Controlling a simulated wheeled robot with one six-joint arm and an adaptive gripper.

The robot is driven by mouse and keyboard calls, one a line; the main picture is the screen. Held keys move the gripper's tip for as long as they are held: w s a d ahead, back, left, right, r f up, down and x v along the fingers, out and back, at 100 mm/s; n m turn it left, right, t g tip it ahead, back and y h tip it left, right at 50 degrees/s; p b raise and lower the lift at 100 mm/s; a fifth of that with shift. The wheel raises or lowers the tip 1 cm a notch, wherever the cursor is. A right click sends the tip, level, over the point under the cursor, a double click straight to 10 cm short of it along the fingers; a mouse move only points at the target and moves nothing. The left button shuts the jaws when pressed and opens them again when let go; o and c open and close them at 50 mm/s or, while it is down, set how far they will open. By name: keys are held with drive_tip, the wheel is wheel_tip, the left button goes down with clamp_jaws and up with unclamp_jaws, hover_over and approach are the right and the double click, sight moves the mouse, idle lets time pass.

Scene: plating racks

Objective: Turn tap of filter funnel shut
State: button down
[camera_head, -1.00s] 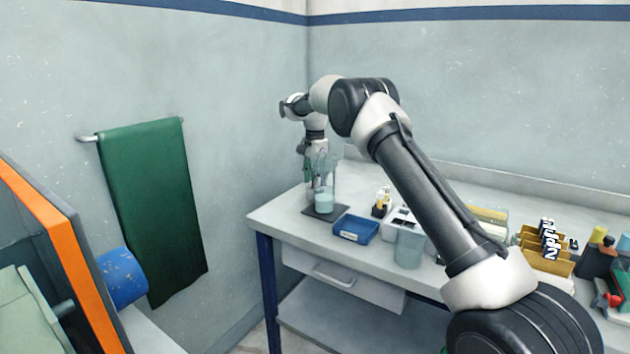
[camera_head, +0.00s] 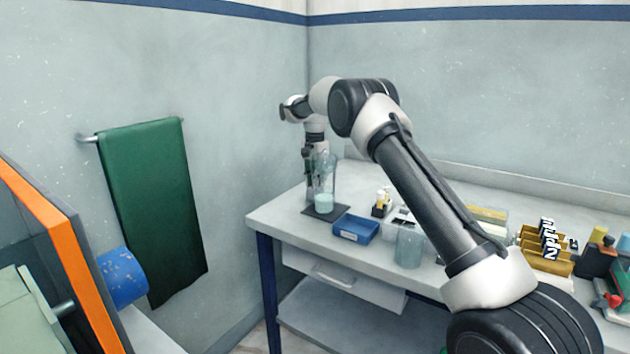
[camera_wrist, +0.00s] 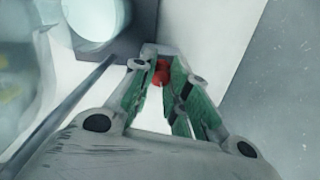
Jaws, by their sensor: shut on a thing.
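The filter funnel (camera_head: 326,170) is a clear vessel at the far left corner of the bench, above a beaker of pale blue liquid (camera_head: 324,203) on a dark base plate (camera_head: 312,214). My gripper (camera_head: 308,180) is just left of it, partly hidden in the head view. In the wrist view my gripper (camera_wrist: 158,85) has its green-padded fingers shut on a small red piece, the tap (camera_wrist: 161,72), between the fingertips. The pale liquid in its round vessel (camera_wrist: 95,18) shows at the upper left there. The tap's exact angle is hard to tell.
A blue tray (camera_head: 355,229), an empty clear beaker (camera_head: 409,247) and a white box stand right of the funnel. A thin metal rod (camera_wrist: 75,105) runs beside my gripper in the wrist view. The wall is close on the left.

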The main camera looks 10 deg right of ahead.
idle(0.3)
drive_tip(key=c, duration=1.3)
unclamp_jaws()
drive_tip(key=shift+c, duration=0.2)
wheel_tip(320, 180, up, 12)
